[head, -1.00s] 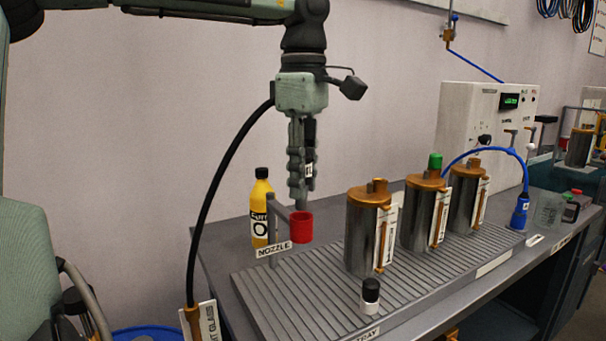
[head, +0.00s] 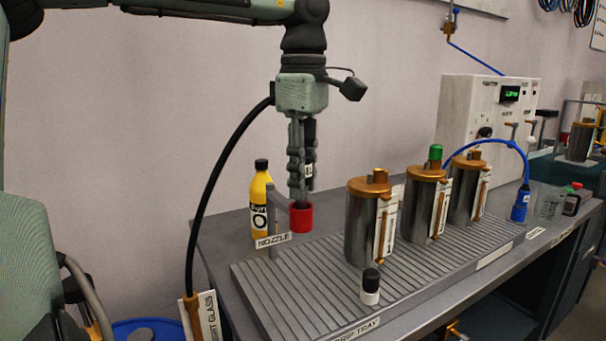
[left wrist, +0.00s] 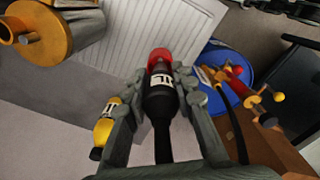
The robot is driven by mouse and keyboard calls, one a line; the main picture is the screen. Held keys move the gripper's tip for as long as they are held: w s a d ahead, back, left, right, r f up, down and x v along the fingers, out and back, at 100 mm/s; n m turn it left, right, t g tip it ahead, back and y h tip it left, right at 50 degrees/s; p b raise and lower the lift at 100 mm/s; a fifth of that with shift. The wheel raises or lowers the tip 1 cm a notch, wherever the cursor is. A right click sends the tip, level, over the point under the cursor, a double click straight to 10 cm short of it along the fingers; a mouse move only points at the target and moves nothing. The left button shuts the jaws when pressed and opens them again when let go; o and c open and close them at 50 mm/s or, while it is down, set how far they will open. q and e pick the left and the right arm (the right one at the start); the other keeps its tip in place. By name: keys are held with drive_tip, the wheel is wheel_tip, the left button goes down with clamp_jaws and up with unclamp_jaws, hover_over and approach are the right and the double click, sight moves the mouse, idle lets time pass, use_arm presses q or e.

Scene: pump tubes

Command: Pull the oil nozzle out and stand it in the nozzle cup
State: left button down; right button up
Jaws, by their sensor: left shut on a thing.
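My left gripper (head: 301,176) points straight down and is shut on the oil nozzle, a dark upright body with a white label. In the left wrist view the black nozzle (left wrist: 160,105) lies between the two fingers. The red nozzle cup (head: 301,219) is directly below it, held by a grey bracket beside the NOZZLE sign. The nozzle's lower end is at the cup's mouth and seems to reach inside. The cup also shows at the nozzle's end in the left wrist view (left wrist: 160,54). How deep the tip sits is hidden. My right gripper is out of view.
A yellow bottle (head: 260,205) stands just left of the cup. A ribbed drip tray (head: 300,284) carries metal canisters (head: 370,225) and a small black-capped bottle (head: 371,287). A black hose (head: 205,200) hangs left of the gripper. A blue drum (left wrist: 226,72) is on the floor.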

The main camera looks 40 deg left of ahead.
use_arm(q)
drive_tip(key=shift+f+b, duration=0.55)
drive_tip(key=shift+f, duration=0.45)
drive_tip(key=c, duration=1.2)
unclamp_jaws()
drive_tip(key=shift+o, duration=0.2)
wheel_tip(320, 180, up, 12)
drive_tip(key=shift+r, duration=0.1)
